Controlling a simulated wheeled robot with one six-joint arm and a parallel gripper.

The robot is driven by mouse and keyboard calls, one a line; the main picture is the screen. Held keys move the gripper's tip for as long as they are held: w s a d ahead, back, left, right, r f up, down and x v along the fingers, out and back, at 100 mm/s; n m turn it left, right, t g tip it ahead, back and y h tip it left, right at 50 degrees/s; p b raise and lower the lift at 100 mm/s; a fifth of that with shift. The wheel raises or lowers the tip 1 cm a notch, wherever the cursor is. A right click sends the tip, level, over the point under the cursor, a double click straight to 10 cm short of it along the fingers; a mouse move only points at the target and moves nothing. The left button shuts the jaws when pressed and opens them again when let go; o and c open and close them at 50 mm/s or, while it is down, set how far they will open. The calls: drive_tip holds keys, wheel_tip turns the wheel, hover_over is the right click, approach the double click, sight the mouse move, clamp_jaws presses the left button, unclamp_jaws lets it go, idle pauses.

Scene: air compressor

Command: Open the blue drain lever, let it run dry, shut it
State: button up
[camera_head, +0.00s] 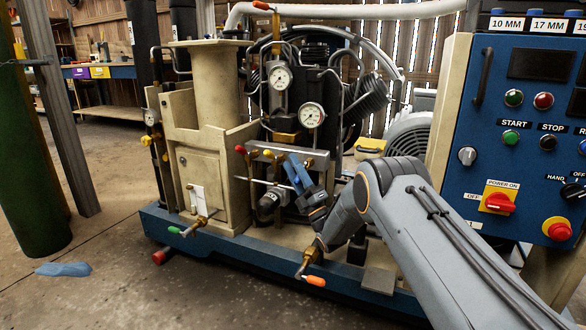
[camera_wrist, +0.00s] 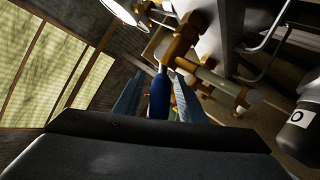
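My gripper (camera_head: 297,172) is in front of the compressor's valve manifold in the head view, its two blue fingers pointing up and left. In the wrist view my gripper (camera_wrist: 160,74) is open, with its fingers apart on either side of a dark blue lever handle (camera_wrist: 158,97). Narrow gaps show between the handle and the fingers. The handle's far end meets a brass valve (camera_wrist: 182,40). In the head view I cannot make out the blue lever apart from my fingers. No running liquid can be made out.
Nearby are a red-tipped lever (camera_head: 240,149), a yellow-tipped lever (camera_head: 267,154), a green-tipped lever (camera_head: 175,230) and an orange-tipped lever (camera_head: 314,281). Pressure gauges (camera_head: 312,115) are above. The blue control panel (camera_head: 515,100) is at the right. Open floor (camera_head: 110,270) lies left.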

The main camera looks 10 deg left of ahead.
drive_tip(key=p+v, duration=0.2)
drive_tip(key=v, duration=1)
drive_tip(key=shift+r, duration=0.1)
drive_tip(key=b+x, duration=0.1)
drive_tip(key=x, duration=1.1)
drive_tip(key=shift+b, duration=0.4)
drive_tip(key=shift+d, duration=0.15)
